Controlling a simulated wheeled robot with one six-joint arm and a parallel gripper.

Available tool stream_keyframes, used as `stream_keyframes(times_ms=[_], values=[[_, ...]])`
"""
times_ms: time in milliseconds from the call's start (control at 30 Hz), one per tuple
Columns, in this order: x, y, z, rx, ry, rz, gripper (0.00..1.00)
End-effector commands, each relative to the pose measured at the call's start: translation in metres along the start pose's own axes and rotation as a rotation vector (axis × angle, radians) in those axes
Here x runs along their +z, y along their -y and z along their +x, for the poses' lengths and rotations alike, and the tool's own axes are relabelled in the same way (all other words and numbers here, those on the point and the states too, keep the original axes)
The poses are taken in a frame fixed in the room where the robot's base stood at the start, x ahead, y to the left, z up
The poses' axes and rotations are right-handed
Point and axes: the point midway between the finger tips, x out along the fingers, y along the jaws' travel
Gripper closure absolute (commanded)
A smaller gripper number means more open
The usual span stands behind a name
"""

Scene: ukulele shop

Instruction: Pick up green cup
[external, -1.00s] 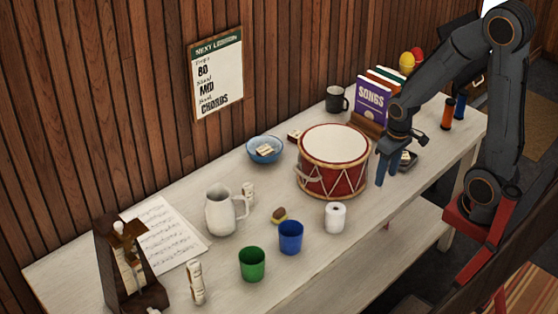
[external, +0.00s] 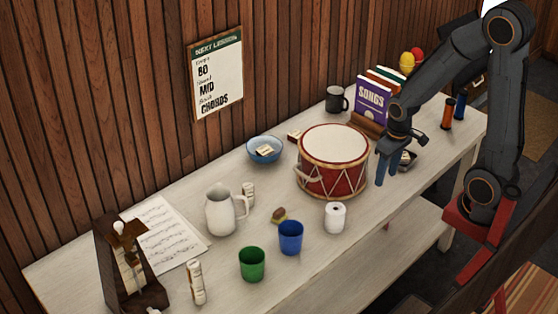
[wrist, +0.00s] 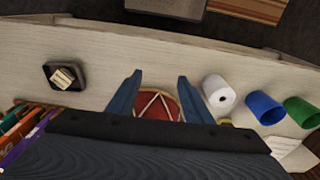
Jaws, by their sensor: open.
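The green cup (external: 252,264) stands upright near the front edge of the table in the external view, left of the blue cup (external: 291,237). In the wrist view the green cup (wrist: 301,112) is at the right edge, beside the blue cup (wrist: 264,108). My gripper (external: 388,168) is above the table just right of the red drum (external: 333,165), well away from the green cup. In the wrist view its two blue fingers (wrist: 158,84) are apart, with the drum (wrist: 157,104) seen between and beyond them. Nothing is held.
A white paper roll (external: 335,218) stands between the drum and the blue cup. A white pitcher (external: 222,212) and a rolled item (external: 197,283) are near the green cup. A dark dish (wrist: 64,76) lies on the other side. The table front strip is fairly clear.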

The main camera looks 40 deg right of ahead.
Motion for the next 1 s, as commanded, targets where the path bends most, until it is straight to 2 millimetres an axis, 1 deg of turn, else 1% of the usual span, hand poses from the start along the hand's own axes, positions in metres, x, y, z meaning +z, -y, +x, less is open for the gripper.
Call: stream_keyframes(times_ms=[133,167,300,333,367,600,667,700,767,867,900,967,1000], values=[[0.000,0.000,0.000,0.000,0.000,0.000,0.54],[0.000,0.000,0.000,0.000,0.000,0.000,0.52],[0.000,0.000,0.000,0.000,0.000,0.000,0.29],[0.000,0.000,0.000,0.000,0.000,0.000,0.24],[0.000,0.000,0.000,0.000,0.000,0.000,0.22],[0.000,0.000,0.000,0.000,0.000,-0.001,0.22],[-0.003,0.003,0.000,-0.003,-0.001,-0.014,0.22],[-0.007,0.008,0.001,-0.009,-0.003,-0.036,0.22],[-0.018,0.021,0.003,-0.022,-0.005,-0.095,0.22],[-0.045,0.062,0.009,-0.061,-0.017,-0.265,0.22],[-0.058,0.084,0.012,-0.081,-0.025,-0.353,0.22],[-0.075,0.123,0.017,-0.115,-0.038,-0.495,0.22],[-0.085,0.151,0.021,-0.138,-0.049,-0.590,0.22]])
